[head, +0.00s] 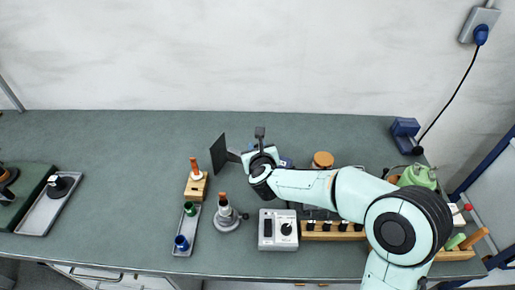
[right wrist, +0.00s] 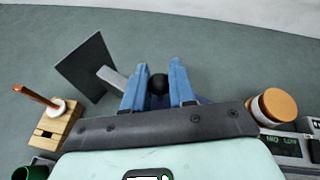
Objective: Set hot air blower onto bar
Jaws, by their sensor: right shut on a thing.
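My right gripper (head: 258,147) is over the middle of the bench, its blue fingers pointing away from me. In the right wrist view the fingers (right wrist: 158,88) are shut on a dark, rounded thing (right wrist: 158,84), which I take for the hot air blower. A dark block (head: 260,132) sticks up at the fingertips in the head view. Just left is a dark square plate (head: 218,153) with a light grey bar (head: 234,156) running toward the gripper; both show in the right wrist view (right wrist: 86,66). I cannot tell whether bar and held thing touch. My left gripper is not in view.
A wooden block with an orange-tipped tool (head: 196,183), a grey tray with cups (head: 187,230), a white control box (head: 278,230) and a wooden rack (head: 332,232) stand in front. An orange-lidded jar (head: 322,159) is to the right.

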